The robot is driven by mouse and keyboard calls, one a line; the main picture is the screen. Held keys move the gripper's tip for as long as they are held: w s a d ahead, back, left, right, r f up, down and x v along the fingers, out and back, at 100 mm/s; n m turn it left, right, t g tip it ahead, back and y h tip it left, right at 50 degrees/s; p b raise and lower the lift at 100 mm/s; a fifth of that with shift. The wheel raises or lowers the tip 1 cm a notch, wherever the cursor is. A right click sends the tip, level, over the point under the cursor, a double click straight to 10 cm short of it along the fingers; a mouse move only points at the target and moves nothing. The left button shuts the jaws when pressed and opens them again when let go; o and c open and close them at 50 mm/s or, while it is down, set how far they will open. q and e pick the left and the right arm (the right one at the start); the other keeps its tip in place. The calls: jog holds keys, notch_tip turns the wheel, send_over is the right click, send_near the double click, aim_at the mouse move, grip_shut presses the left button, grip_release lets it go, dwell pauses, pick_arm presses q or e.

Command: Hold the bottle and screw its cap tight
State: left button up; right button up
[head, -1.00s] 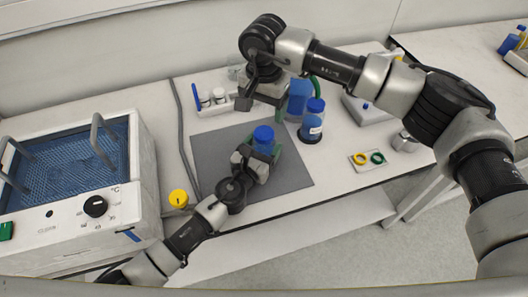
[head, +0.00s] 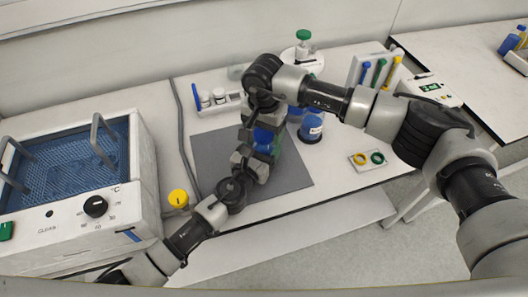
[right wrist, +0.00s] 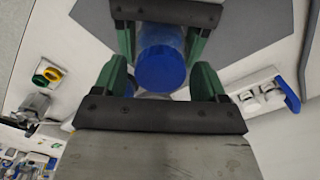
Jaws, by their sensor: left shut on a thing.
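The bottle (head: 264,146) stands on the grey mat, partly hidden by both grippers. My left gripper (head: 258,157) is shut on the bottle's body from the front; its green fingers also show at the top of the right wrist view. The blue cap (right wrist: 161,69) sits on top of the bottle, seen from above in the right wrist view. My right gripper (right wrist: 160,82) is open, one green finger on each side of the cap, with a small gap visible at both sides. In the head view my right gripper (head: 258,127) hangs right over the bottle.
The grey mat (head: 215,160) has free room left of the bottle. A white rack with vials (head: 219,97) is behind left, a yellow cap (head: 178,198) front left, a water bath (head: 135,150) far left.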

jog(key=c, duration=0.8)
jog(key=m, duration=0.5)
jog(key=shift+m, duration=0.3)
jog(key=shift+c, duration=0.2)
jog(key=m, duration=0.5)
jog(key=shift+m, duration=0.4)
jog(key=m, duration=0.3)
jog(key=shift+m, duration=0.3)
jog(key=m, duration=0.3)
jog(key=shift+m, duration=0.4)
jog(key=m, duration=0.7)
jog(key=shift+m, duration=0.4)
jog(key=o, duration=1)
